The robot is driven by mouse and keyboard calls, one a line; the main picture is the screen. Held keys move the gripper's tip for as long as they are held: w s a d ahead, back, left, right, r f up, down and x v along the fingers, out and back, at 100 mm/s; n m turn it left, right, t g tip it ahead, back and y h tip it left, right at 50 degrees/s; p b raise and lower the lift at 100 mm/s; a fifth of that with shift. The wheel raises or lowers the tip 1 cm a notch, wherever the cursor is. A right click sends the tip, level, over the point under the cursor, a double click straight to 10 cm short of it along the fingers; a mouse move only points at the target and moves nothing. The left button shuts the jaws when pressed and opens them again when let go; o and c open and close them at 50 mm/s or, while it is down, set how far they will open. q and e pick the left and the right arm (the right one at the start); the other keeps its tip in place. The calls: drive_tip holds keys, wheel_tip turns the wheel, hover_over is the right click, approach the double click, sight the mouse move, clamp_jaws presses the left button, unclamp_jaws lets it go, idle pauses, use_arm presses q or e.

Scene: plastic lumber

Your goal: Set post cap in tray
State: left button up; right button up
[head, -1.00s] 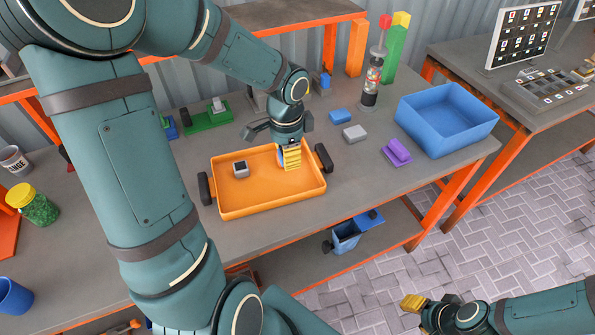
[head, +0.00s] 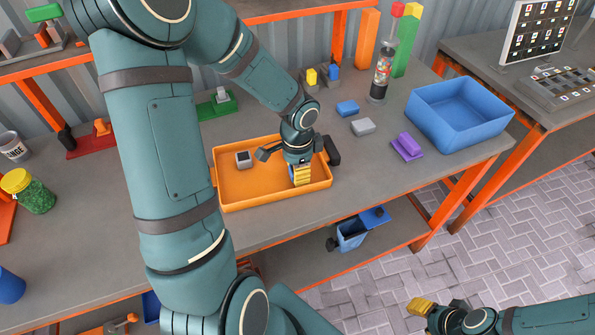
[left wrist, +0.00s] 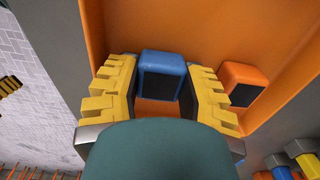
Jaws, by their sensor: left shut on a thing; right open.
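The orange tray (head: 225,206) lies on the grey workbench. My left gripper (head: 300,176) is inside its right part, fingers pointing down. In the left wrist view the yellow fingers (left wrist: 162,95) are shut on a blue post cap (left wrist: 161,75) with a dark face. Another small cap (head: 244,159) with a dark top sits in the tray's left part. An orange block with a dark face (left wrist: 240,85) shows beside the fingers in the wrist view. My right gripper (head: 422,306) is open over the paved floor.
A blue bin (head: 462,118) stands at the bench's right end. Purple (head: 407,147), grey (head: 363,126) and blue (head: 347,108) pieces lie between it and the tray. A clear bottle (head: 381,78) stands behind. A green-filled jar (head: 30,192) is at far left.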

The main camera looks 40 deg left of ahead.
use_arm(q)
drive_tip(key=shift+r, duration=0.1)
drive_tip(key=shift+f, duration=0.25)
drive_tip(key=o, duration=0.7)
drive_tip(key=shift+o, duration=0.2)
drive_tip(key=shift+r, duration=0.1)
drive_tip(key=shift+r, duration=0.55)
wheel_tip(320, 180, up, 11)
drive_tip(key=p, duration=0.3)
drive_tip(key=shift+p, duration=0.4)
